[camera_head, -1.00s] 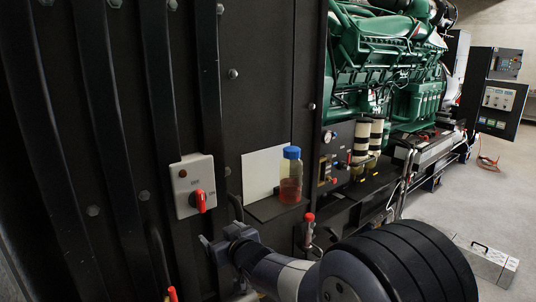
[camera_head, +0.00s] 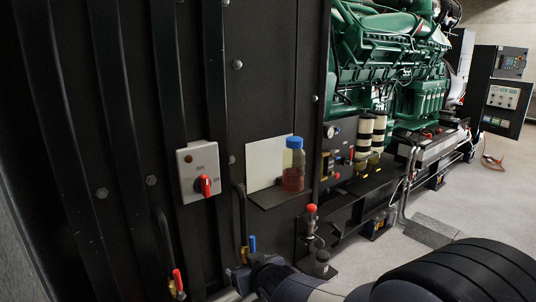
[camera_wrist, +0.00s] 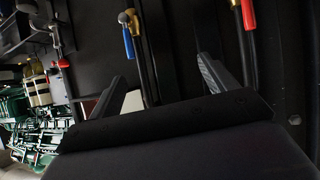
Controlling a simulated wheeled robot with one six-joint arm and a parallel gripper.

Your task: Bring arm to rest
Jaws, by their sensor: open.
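My gripper (camera_head: 236,280) is low in the head view, at the end of my grey arm, in front of the black panel wall (camera_head: 270,100). In the wrist view my gripper (camera_wrist: 161,82) shows two dark fingers spread apart with nothing held between them. Beyond the fingers are a blue-handled valve (camera_wrist: 128,42) and a red-handled valve (camera_wrist: 248,14) on dark pipes. The head view shows the blue handle (camera_head: 252,243) just above my gripper and the red handle (camera_head: 178,280) to its left. I cannot tell the exact gap between fingers and pipes.
A switch box (camera_head: 199,171) with a red knob is on the wall. A blue-capped bottle of red liquid (camera_head: 293,165) stands on a small shelf (camera_head: 266,198). A red-topped lever (camera_head: 311,209) rises right of my gripper. Open floor (camera_head: 485,205) lies at right.

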